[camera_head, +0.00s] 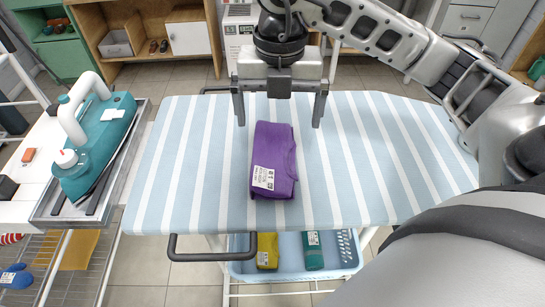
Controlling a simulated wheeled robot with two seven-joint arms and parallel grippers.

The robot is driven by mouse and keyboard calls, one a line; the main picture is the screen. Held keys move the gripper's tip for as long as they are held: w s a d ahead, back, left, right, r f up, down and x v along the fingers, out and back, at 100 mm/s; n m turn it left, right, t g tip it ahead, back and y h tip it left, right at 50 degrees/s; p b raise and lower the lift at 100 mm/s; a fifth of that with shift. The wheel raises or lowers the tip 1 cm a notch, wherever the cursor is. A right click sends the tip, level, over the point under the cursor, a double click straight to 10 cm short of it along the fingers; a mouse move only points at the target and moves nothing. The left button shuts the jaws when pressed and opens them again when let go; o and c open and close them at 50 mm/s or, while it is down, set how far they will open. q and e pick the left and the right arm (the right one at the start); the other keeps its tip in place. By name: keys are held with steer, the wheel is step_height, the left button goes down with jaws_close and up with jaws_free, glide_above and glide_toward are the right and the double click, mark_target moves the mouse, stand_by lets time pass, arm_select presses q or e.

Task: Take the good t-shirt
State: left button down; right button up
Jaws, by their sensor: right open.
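A folded purple t-shirt (273,150) with a white label lies on the blue-and-white striped ironing board (190,160), near the middle. My right gripper (280,118) is open above the board, at the far end of the purple t-shirt. Its two fingers point down, one to each side of the shirt's far edge, and nothing is between them that I can see being held. Whether the fingers touch the board cannot be told. My left gripper is not in view.
A teal iron (98,140) stands on a metal rest (122,185) at the left. A light blue basket (340,262) under the board's front edge holds a yellow folded cloth (267,249) and a teal one (313,250). The board's left part is clear.

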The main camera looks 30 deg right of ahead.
glide_above(274, 150)
steer(key=f, duration=0.4)
steer(key=shift+s+d, duration=0.2)
steer(key=shift+s, duration=0.2)
steer(key=shift+w+a+f+p, duration=0.1)
steer(key=shift+w+f+p, duration=0.1)
steer(key=shift+f, duration=0.75)
steer(key=shift+w+a+f+p, duration=0.1)
steer(key=shift+f+p, duration=0.05)
steer(key=shift+f, duration=0.8)
steer(key=shift+w+a+f+p, duration=0.1)
steer(key=shift+f+p, duration=0.1)
steer(key=shift+f, duration=0.75)
steer(key=c, duration=1.1)
